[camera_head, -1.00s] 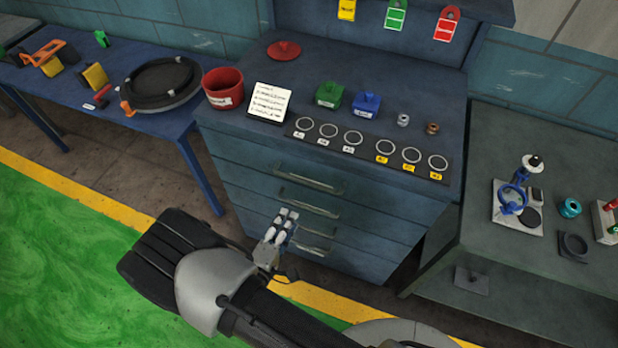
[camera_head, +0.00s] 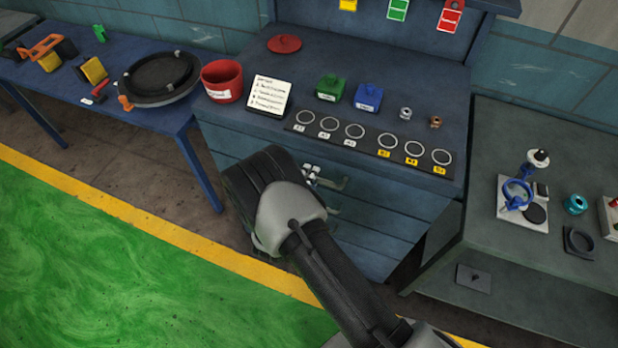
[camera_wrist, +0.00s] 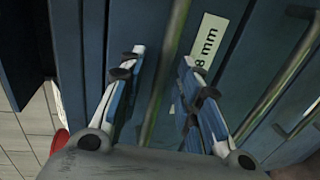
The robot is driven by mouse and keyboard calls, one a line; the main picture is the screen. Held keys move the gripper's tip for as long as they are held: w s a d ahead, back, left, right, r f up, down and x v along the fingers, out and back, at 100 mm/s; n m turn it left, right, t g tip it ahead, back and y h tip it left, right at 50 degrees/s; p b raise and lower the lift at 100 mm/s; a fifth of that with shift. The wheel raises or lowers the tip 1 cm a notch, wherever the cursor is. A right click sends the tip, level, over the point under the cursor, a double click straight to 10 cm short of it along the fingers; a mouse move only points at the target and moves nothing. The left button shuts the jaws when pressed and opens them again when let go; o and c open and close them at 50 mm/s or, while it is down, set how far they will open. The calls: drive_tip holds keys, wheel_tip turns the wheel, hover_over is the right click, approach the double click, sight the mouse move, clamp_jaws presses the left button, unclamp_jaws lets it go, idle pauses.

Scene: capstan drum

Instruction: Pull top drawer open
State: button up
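The top drawer (camera_head: 390,196) is in the front of the blue cabinet, just under its worktop, and looks shut. Its metal bar handle (camera_head: 337,184) shows partly to the right of my gripper (camera_head: 311,174) in the head view; my arm hides the rest. In the wrist view, my gripper (camera_wrist: 166,92) is open, with one finger on each side of the handle bar (camera_wrist: 168,65). Gaps show between the bar and both fingers. A white label reading "8 mm" (camera_wrist: 207,45) is on the drawer front, partly behind the right finger.
Lower drawer handles (camera_wrist: 275,92) lie to the right in the wrist view. The worktop (camera_head: 300,75) holds a red bin (camera_head: 222,84), a note, green and blue blocks and a strip of rings. A blue table (camera_head: 60,85) stands left, a grey bench (camera_head: 540,120) right. Open floor lies in front.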

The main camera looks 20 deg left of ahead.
drive_tip(key=shift+w, duration=0.25)
drive_tip(key=shift+c, duration=0.5)
clamp_jaws()
